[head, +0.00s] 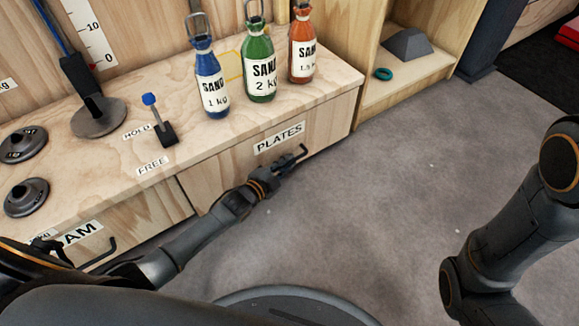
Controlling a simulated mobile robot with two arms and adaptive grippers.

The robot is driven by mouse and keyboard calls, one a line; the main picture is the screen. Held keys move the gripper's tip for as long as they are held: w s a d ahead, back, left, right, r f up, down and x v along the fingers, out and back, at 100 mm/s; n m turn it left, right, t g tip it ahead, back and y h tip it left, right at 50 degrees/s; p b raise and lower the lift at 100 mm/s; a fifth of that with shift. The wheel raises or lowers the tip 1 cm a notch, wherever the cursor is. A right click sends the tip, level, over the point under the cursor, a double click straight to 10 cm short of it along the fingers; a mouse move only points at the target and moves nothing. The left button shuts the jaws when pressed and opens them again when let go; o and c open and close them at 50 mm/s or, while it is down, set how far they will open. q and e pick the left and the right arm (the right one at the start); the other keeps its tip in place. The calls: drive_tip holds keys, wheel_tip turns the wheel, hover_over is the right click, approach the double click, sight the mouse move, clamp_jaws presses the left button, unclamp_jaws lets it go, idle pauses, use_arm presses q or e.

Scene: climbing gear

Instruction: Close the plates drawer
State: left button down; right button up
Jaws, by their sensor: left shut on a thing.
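The plates drawer (235,168) is a pale wooden front under the counter, with a white PLATES label (279,137). Its dark handle (303,151) shows at the upper right of my left gripper. My left gripper (291,162) is at this handle, shut on it, and covers part of it. The drawer front looks close to flush with the counter edge, but I cannot tell whether a small gap is left. My right arm shows at the right, over the floor; its gripper is outside the picture.
Blue (208,82), green (259,66) and orange (302,48) sand bottles stand on the counter above. A HOLD/FREE lever (160,125) and dark round weights (27,197) are to the left. Another drawer handle (99,254) is lower left. The grey floor (410,165) is clear.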

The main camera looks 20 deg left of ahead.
use_arm(q)
drive_tip(key=shift+w+a, duration=0.55)
drive_tip(key=shift+a, duration=0.15)
drive_tip(key=shift+w+a+r, duration=0.1)
drive_tip(key=shift+w+a, duration=0.1)
drive_tip(key=shift+a, duration=0.05)
drive_tip(key=c, duration=1.7)
unclamp_jaws()
drive_tip(key=shift+s, duration=0.1)
drive_tip(key=shift+s+a, duration=0.1)
drive_tip(key=shift+s, duration=0.25)
drive_tip(key=v, duration=1.1)
